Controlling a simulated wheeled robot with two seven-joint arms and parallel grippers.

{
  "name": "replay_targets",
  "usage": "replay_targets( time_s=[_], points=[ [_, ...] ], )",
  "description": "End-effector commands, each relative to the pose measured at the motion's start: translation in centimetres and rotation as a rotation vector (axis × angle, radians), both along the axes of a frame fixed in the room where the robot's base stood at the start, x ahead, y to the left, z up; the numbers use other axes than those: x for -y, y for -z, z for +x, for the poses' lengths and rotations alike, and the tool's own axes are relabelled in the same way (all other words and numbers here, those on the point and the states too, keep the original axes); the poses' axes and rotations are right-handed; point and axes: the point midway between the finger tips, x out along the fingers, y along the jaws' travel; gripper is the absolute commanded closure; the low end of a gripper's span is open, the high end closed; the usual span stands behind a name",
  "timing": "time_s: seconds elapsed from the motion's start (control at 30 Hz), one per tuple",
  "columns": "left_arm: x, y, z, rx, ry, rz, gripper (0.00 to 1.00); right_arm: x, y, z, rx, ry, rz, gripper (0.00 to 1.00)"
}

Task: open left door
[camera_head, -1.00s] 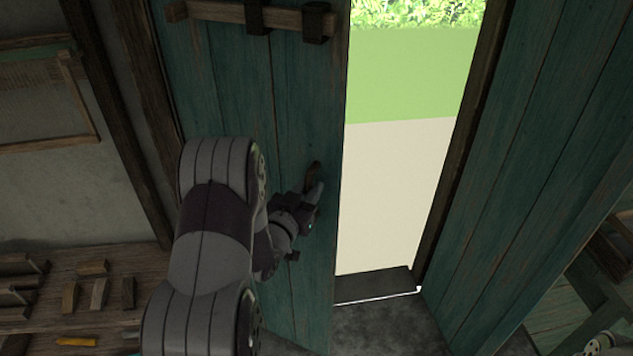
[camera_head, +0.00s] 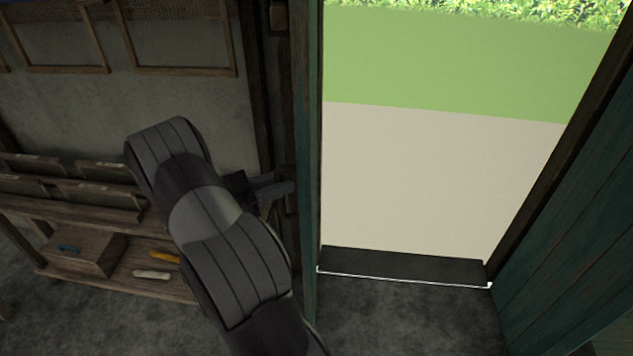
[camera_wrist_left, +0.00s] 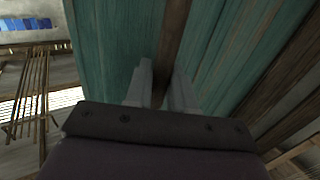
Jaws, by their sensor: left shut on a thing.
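The left door (camera_head: 309,150) is teal planked wood and stands swung inward, seen almost edge-on beside the doorway in the head view. My left gripper (camera_head: 284,187) is at the door's inner face, partly hidden by my wrist. In the left wrist view, the two pale fingers of my left gripper (camera_wrist_left: 163,82) are shut on the brown wooden door handle (camera_wrist_left: 173,40), with the teal planks (camera_wrist_left: 115,40) behind it. My right gripper does not show.
The doorway stands wide, with a dark threshold (camera_head: 400,265) and pale ground and grass outside. The teal right door (camera_head: 580,230) is angled inward at the right. A wooden shelf (camera_head: 100,215) with tools and blocks stands along the left wall. The floor before the doorway is clear.

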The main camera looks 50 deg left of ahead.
Motion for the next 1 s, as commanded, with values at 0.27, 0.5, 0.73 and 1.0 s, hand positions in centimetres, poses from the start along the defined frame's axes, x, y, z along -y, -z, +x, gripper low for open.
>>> replay_targets(
  time_s=[0.27,0.5,0.73,1.0],
  points=[
    [-3.6,-0.2,-2.4,0.005,-0.005,0.006,1.0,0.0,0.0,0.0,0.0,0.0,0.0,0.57],
    [-4.6,-0.3,-3.0,0.005,-0.004,0.007,1.0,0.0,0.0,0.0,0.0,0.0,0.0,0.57],
    [-4.7,-0.4,-3.0,0.007,-0.005,0.008,1.0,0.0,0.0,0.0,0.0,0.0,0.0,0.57],
    [-4.7,-0.4,-3.0,0.005,-0.004,0.007,0.6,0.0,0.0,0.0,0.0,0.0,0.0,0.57]
  ],
)
